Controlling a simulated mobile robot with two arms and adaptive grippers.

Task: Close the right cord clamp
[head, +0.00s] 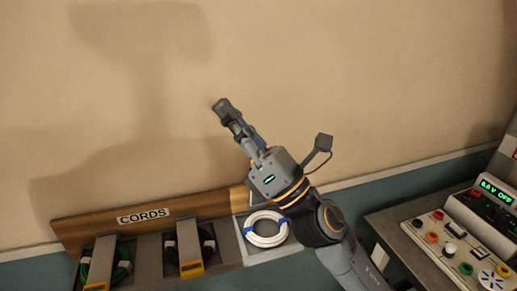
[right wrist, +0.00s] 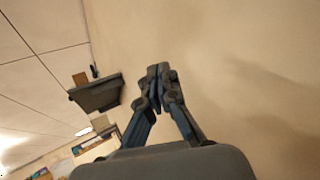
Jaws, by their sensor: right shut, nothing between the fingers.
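The cord rack is a wooden board (head: 80,229) with a CORDS label, low on the wall. Two grey clamps with yellow ends, the left clamp (head: 101,262) and the middle clamp (head: 188,247), lie down over dark cords. In the right bay a white coiled cord (head: 265,241) shows with no bar across it. The right clamp itself I cannot make out; my arm covers part of that area. My right gripper (head: 221,105) is above the rack, pointing up and left, shut and empty. Its closed fingertips also show in the right wrist view (right wrist: 158,72). My left gripper is not in view.
A control panel (head: 456,250) with coloured sockets and a green-lit display (head: 496,189) stands on a grey bench at the right. The beige wall (head: 370,80) above the rack is bare. A dark shelf-like object (right wrist: 98,94) shows in the right wrist view.

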